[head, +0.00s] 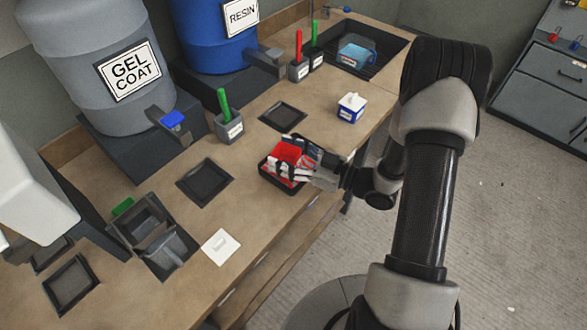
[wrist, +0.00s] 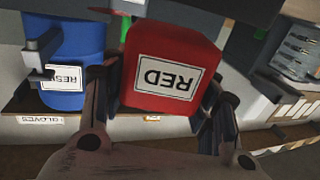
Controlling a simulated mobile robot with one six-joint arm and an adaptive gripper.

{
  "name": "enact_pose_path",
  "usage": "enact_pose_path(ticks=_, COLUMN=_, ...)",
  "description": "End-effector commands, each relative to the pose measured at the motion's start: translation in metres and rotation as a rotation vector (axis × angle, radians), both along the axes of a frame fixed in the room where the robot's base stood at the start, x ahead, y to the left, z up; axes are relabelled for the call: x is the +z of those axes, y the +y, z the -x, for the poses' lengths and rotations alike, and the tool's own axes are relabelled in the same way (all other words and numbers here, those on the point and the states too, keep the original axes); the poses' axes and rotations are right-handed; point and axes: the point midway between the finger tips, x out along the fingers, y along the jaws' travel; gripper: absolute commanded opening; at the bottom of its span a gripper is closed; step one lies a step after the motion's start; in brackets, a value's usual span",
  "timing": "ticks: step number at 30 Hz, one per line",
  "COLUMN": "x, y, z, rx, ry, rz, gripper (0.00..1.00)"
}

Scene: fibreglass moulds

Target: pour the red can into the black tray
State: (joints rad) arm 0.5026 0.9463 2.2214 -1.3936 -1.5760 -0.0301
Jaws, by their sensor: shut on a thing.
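The red can (head: 289,149) is held in my gripper (head: 297,167) above the black tray (head: 268,184), by the bench's front edge. In the wrist view the can (wrist: 172,60) fills the space between the fingers. The can's mouth is hidden. White fingers and the can cover much of the tray, and I cannot tell whether the red there is poured content.
A white-and-blue container (head: 350,108) stands right of the tray. Recessed dark squares (head: 205,181) lie on the bench. A grey holder (head: 229,126) with a green handle, a white card (head: 221,247), and gel coat (head: 125,75) and resin (head: 215,40) barrels stand around.

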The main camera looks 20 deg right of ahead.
Motion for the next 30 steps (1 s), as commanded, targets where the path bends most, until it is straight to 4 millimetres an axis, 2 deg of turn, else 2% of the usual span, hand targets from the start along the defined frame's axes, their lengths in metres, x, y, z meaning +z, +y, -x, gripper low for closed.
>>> enact_pose_path(ticks=17, x=0.003, y=0.000, z=0.000, rx=0.000, ry=0.002, rz=-0.002, gripper=0.25)
enact_pose_path(ticks=30, x=0.041, y=0.000, z=0.000, rx=0.000, ry=0.002, rz=-0.001, gripper=0.25)
